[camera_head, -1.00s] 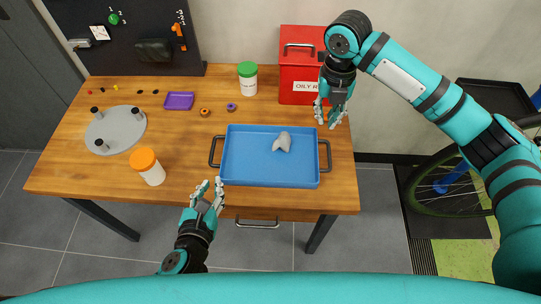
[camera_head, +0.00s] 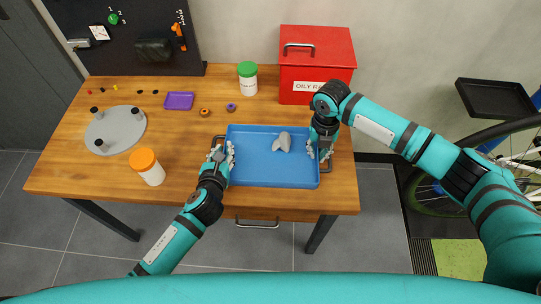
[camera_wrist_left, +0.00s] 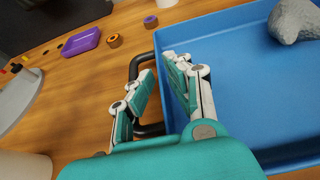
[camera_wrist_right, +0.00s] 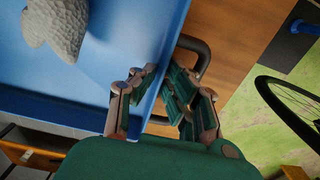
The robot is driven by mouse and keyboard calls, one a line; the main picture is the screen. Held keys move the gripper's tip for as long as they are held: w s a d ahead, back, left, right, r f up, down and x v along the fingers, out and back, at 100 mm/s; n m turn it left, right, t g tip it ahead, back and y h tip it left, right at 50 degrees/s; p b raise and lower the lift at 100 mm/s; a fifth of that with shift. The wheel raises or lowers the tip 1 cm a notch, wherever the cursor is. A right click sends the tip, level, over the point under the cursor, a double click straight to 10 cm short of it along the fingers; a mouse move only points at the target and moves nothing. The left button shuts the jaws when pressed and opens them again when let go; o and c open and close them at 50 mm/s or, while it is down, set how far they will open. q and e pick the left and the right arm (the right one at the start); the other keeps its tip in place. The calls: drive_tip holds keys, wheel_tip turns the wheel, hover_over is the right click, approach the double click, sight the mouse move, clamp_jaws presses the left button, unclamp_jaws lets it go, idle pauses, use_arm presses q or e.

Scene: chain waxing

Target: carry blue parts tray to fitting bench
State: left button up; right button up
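The blue parts tray (camera_head: 270,178) lies on the wooden table, with a grey lump (camera_head: 282,142) inside. Its dark left handle (camera_wrist_left: 134,68) and right handle (camera_wrist_right: 204,52) show in the wrist views. My left gripper (camera_head: 221,152) is at the left handle, fingers apart, one over the tray's inside and one on the handle's side. My right gripper (camera_head: 319,149) is at the right handle, fingers apart on either side of the tray's right wall. Whether the fingers touch tray or handles is unclear. The fitting bench cannot be told apart by name.
A red oily-rags bin (camera_head: 316,65) and a green-lidded jar (camera_head: 248,78) stand behind the tray. An orange-lidded jar (camera_head: 148,167), a purple dish (camera_head: 179,101) and a grey round plate (camera_head: 115,130) are to the left. A bicycle wheel (camera_head: 455,190) is at right.

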use_arm(q)
clamp_jaws()
use_arm(e)
clamp_jaws()
